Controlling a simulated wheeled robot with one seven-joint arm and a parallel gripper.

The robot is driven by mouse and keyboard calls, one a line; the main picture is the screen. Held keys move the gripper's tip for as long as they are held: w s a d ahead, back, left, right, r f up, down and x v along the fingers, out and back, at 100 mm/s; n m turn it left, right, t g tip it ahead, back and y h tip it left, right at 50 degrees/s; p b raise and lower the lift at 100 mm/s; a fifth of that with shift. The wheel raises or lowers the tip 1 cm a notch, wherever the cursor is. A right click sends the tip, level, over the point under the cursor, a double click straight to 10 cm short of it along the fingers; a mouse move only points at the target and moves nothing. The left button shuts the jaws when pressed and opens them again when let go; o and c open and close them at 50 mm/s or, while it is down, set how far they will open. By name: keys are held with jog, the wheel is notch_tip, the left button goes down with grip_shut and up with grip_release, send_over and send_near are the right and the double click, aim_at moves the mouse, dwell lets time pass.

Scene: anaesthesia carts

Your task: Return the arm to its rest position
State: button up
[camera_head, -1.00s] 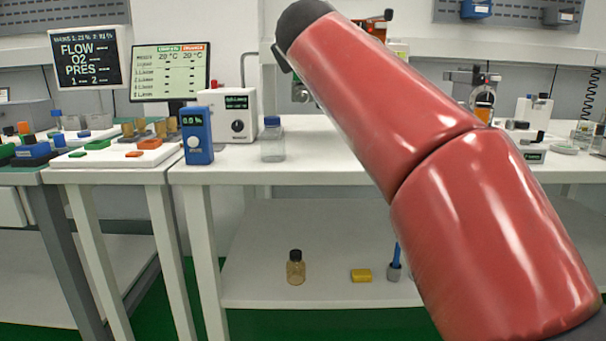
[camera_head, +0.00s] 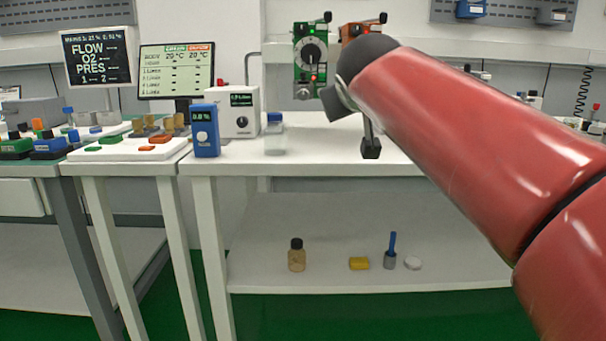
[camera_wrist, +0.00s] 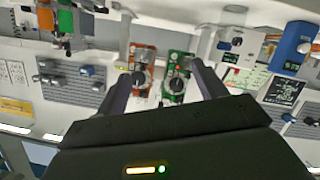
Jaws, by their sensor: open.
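My red arm reaches in from the right of the head view and ends in a dark wrist joint above the bench. My gripper (camera_wrist: 161,70) shows in the wrist view with its two dark fingers spread apart and nothing between them. Beyond the fingers, an orange vaporizer (camera_wrist: 143,62) and a green vaporizer (camera_wrist: 178,68) appear upside down. In the head view the green vaporizer (camera_head: 310,55) hangs at the wall, and the orange vaporizer (camera_head: 361,30) is mostly hidden behind my wrist.
The bench (camera_head: 300,160) holds a blue device (camera_head: 205,130), a white monitor box (camera_head: 238,110) and a clear blue-capped bottle (camera_head: 274,135). A white tray (camera_head: 125,155) stands left.

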jog(key=s+d+f+m+g+p, duration=0.1)
jog(key=s+d+f+m+g, duration=0.1)
jog(key=s+f, duration=1.2)
jog(key=s+d+f+m+g+y+p, duration=0.1)
jog(key=s+d+f+g, duration=0.3)
jog(key=s+f, duration=1)
notch_tip(320, 180, down, 5)
jog(key=g, duration=0.3)
jog(key=shift+s+d+m, duration=0.25)
jog(key=shift+m, duration=0.15)
